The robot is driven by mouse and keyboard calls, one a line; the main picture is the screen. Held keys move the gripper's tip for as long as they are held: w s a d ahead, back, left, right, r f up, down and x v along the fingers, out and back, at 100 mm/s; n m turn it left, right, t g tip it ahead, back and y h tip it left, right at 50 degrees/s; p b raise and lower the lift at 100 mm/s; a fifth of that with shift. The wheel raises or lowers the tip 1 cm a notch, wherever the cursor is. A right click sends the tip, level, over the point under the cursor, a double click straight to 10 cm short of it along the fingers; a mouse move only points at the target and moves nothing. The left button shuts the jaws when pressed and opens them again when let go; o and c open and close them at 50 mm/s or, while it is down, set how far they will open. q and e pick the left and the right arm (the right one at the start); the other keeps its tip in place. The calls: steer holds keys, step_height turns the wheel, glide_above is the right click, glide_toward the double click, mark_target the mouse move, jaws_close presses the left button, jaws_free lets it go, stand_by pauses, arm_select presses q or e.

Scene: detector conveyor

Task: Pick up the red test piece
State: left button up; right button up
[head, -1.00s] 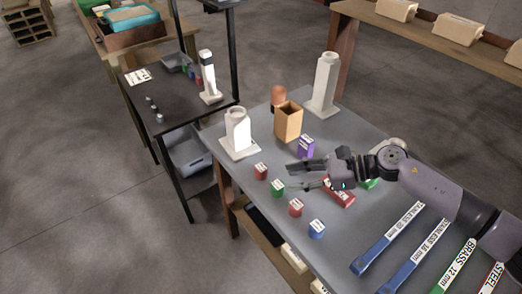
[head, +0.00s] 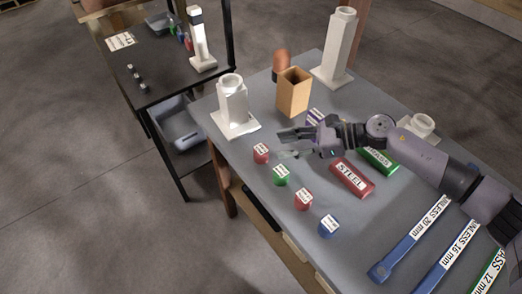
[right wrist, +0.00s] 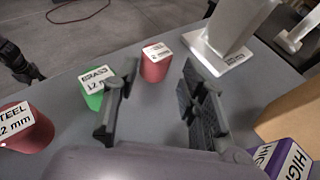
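A small red test piece (head: 261,153) with a white label stands on the grey table near its left edge. In the right wrist view this red piece (right wrist: 156,65) stands ahead of the fingers, in line with the gap between them. A second red piece (head: 303,199), labelled steel 12 mm in the wrist view (right wrist: 25,128), stands nearer the front. My right gripper (head: 281,145) is open and empty, just right of the first red piece in the head view; it also shows in the wrist view (right wrist: 160,98).
A green brass piece (head: 281,175) stands between the red ones; a blue piece (head: 328,225) stands nearer the front. A white holder (head: 236,122) and an open tan box (head: 293,92) stand behind. A red steel block (head: 352,178) lies to the right.

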mark_target(262, 149)
steer(key=p+x, duration=0.2)
steer(key=x, duration=0.2)
steer(key=shift+s+a, duration=0.1)
steer(key=shift+a, duration=0.25)
steer(key=shift+a+f, duration=0.2)
steer(key=c, duration=0.8)
